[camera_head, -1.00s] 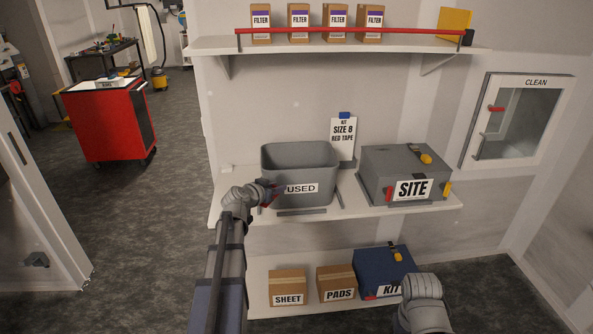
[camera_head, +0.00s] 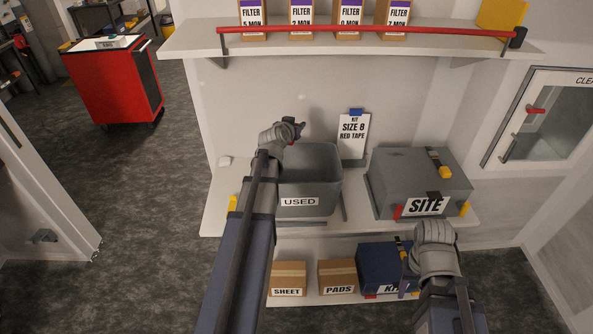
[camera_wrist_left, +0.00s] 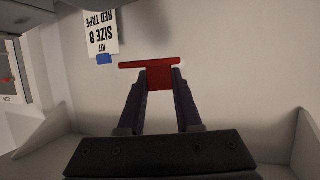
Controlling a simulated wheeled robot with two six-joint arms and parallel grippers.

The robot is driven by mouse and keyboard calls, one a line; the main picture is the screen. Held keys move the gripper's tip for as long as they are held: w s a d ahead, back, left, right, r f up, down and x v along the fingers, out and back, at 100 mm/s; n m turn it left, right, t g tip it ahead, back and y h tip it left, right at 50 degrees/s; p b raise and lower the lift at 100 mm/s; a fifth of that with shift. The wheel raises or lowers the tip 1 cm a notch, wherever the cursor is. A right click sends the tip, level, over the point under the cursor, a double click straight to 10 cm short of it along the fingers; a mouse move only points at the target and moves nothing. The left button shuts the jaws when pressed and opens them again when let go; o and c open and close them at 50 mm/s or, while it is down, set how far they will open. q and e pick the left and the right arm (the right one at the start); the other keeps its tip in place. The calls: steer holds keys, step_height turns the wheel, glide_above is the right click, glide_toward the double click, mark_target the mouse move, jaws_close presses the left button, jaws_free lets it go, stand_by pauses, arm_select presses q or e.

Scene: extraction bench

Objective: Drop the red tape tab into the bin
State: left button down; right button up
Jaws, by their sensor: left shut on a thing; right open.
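My left gripper (camera_head: 298,128) is shut on the red tape tab (camera_wrist_left: 158,76). In the left wrist view the tab is a red T-shaped piece between the dark fingertips. In the head view the gripper appears over the back left part of the grey bin (camera_head: 298,202) labelled USED, above its rim; the tab is barely distinguishable there. The bin is open at the top and stands on the middle shelf. My forearm hides its left side. My right gripper (camera_head: 408,284) is open, low at the right, in front of the blue KIT box (camera_head: 378,268).
A card reading SIZE 8 RED TAPE (camera_head: 352,135) stands behind the bin. A grey SITE box (camera_head: 410,178) is to the bin's right. The upper shelf (camera_head: 190,42) with its red rail (camera_head: 370,33) overhangs the back. SHEET (camera_head: 288,279) and PADS (camera_head: 337,277) boxes sit below.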

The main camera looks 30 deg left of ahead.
arm_select(q)
steer(key=shift+f, duration=0.1)
steer(key=shift+f+b, duration=0.2)
steer(key=shift+b, duration=0.25)
step_height(320, 180, down, 5)
steer(key=b, duration=0.5)
steer(key=shift+f, duration=0.15)
steer(key=c, duration=0.5)
jaws_free()
steer(key=shift+s, duration=0.1)
